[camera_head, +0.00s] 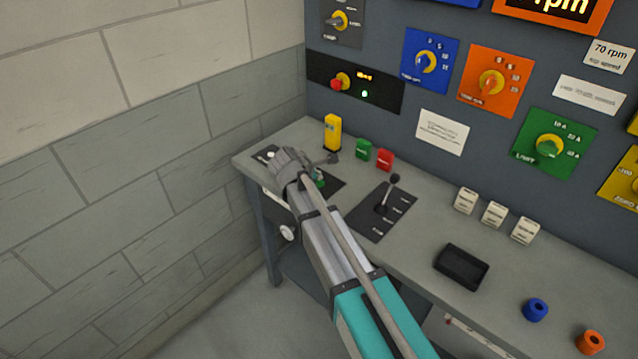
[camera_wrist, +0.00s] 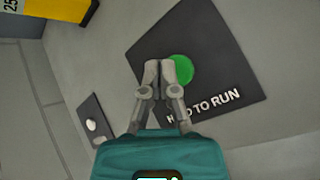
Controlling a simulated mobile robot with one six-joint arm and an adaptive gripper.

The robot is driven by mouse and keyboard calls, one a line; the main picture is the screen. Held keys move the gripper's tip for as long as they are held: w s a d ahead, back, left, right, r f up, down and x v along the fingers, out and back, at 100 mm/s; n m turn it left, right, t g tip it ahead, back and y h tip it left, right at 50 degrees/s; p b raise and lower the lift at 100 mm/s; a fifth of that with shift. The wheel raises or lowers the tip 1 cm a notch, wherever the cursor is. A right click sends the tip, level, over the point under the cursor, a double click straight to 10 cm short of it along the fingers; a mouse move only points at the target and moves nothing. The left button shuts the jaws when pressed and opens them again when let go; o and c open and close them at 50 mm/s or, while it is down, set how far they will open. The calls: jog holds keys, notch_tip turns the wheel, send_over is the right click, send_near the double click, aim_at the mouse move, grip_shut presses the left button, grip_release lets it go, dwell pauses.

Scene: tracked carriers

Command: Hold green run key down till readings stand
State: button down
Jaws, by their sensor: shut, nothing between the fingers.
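The green run key (camera_wrist: 182,68) is a round green button on a dark plate (camera_wrist: 225,60) lettered "HOLD TO RUN", partly covered by my fingers in the wrist view. My gripper (camera_wrist: 165,66) is shut and empty, with its fingertips over the left side of the key. I cannot tell whether they touch or press it. In the head view my arm hides most of the key, and a little green (camera_head: 319,180) shows beside my gripper (camera_head: 325,160).
A yellow block (camera_head: 332,132) and small green (camera_head: 364,149) and red (camera_head: 385,159) blocks stand behind the plate. A lever (camera_head: 388,191) on a dark plate is to the right. A black tray (camera_head: 461,267) lies farther right. A brick wall (camera_head: 150,120) bounds the left.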

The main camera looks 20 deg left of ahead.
aim_at(317, 183)
jog(key=shift+f+b, duration=0.85)
dwell(2.1)
jog(key=shift+r, duration=0.15)
dwell(2.5)
jog(key=shift+r+p, duration=0.75)
jog(key=shift+p, duration=0.2)
jog(key=shift+r, duration=0.15)
jog(key=shift+r+p, duration=2.35)
jog(key=shift+p, duration=0.15)
